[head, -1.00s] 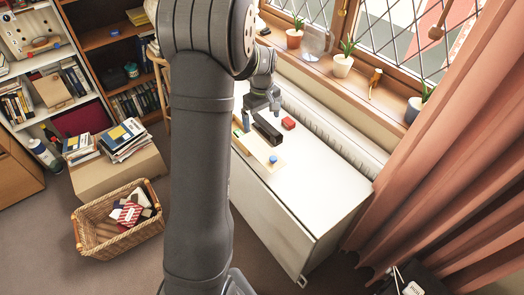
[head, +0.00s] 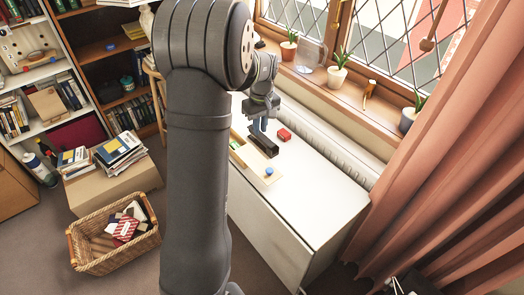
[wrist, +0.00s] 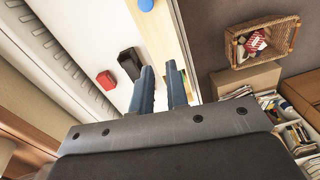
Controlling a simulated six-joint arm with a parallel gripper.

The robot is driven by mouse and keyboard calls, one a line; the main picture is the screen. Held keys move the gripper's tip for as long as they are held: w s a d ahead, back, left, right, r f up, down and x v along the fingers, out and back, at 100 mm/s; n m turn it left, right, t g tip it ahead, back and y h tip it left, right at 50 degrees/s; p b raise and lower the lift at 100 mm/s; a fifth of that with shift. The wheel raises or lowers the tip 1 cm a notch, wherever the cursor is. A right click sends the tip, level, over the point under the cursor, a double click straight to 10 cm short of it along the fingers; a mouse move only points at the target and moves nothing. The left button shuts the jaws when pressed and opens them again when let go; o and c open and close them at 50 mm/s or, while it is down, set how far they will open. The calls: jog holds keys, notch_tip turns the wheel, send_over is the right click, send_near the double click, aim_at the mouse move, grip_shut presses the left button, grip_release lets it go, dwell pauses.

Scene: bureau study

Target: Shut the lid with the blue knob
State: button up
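The blue knob (head: 269,170) sits near the front end of a long, low pale wooden box (head: 258,178) on the white cabinet top. The knob also shows at the top edge of the wrist view (wrist: 146,4). I cannot clearly tell the lid's edges or how far it stands open. My gripper (head: 259,127) points down over the back of the box area, apart from the knob. In the wrist view its two blue-grey fingers (wrist: 160,68) have a narrow gap between them with nothing held.
A black block (head: 264,145) lies right beside the box, close to my fingers. A red block (head: 284,134) lies to its right. The white cabinet top (head: 315,185) is clear toward the front right. Potted plants line the windowsill (head: 335,88) behind.

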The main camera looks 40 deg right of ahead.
aim_at(255, 154)
jog(key=s+f+m+y, duration=0.1)
jog(key=s+f+m, duration=0.1)
jog(key=m, duration=0.1)
jog(key=s+d+f+m+t+y, duration=0.1)
jog(key=s+f+m+y, duration=0.1)
jog(key=s+m, duration=0.1)
jog(key=s+d+f+m+y, duration=0.1)
jog(key=s+f+m, duration=0.1)
jog(key=f+m, duration=0.1)
jog(key=shift+s+t+y, duration=0.25)
jog(key=shift+t+y, duration=0.05)
jog(key=shift+t, duration=0.1)
grip_shut()
jog(key=s+d+f+m+t+y, duration=0.1)
jog(key=s+d+f+m+t, duration=0.2)
jog(key=s+m+t, duration=0.55)
jog(key=s+d+f+m+t+y, duration=0.1)
jog(key=s+d+f+m+t, duration=0.4)
jog(key=m, duration=0.7)
jog(key=shift+g, duration=0.75)
jog(key=x, duration=0.4)
jog(key=a+r+x, duration=0.1)
jog(key=x, duration=0.4)
jog(key=a+x, duration=0.1)
jog(key=x, duration=0.3)
jog(key=shift+a+r, duration=0.15)
jog(key=shift+r, duration=0.15)
jog(key=w, duration=1.5)
jog(key=shift+w, duration=0.1)
jog(key=v, duration=1.4)
